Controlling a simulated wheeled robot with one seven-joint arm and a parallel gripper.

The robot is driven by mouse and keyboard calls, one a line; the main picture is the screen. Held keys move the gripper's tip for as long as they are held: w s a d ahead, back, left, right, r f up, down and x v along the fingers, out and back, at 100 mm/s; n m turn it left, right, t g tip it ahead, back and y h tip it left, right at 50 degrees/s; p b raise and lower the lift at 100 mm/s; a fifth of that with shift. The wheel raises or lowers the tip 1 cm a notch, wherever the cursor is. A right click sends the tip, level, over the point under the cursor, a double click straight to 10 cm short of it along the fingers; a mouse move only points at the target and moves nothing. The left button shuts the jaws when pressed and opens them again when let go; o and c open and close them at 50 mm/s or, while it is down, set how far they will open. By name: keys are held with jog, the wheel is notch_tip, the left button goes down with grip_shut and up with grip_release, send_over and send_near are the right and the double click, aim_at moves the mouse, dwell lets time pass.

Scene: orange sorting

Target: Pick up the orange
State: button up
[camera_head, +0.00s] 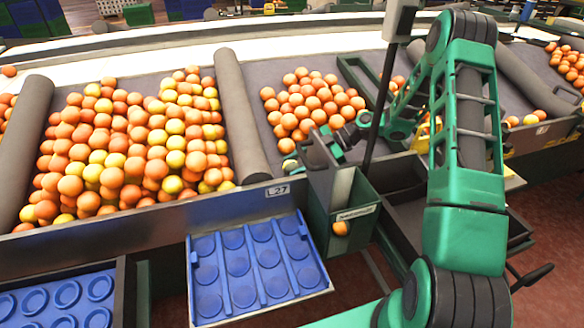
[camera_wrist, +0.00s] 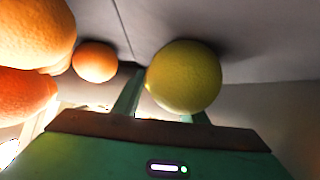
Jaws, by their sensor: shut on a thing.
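My gripper (camera_wrist: 165,108) is shut on a yellow-green orange (camera_wrist: 183,77) in the wrist view. The fruit sits between the two green fingers, against a grey surface. In the head view my gripper (camera_head: 291,163) is at the front edge of the middle bay, just below a heap of oranges (camera_head: 308,100). The held fruit cannot be made out clearly there. In the wrist view, a small orange fruit (camera_wrist: 95,61) and two larger, nearer ones (camera_wrist: 28,95) lie to the left, apart from the held one.
A large heap of oranges (camera_head: 130,140) fills the left bay, beside a grey padded divider (camera_head: 243,115). A blue tray with empty round cups (camera_head: 318,275) lies below. A green bin with a label (camera_head: 366,196) and a dark post (camera_head: 383,90) stand close to my gripper.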

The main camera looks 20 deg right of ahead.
jog(key=shift+r, duration=0.15)
notch_tip(320, 180, up, 28)
dwell(0.7)
jog(key=shift+w, duration=0.1)
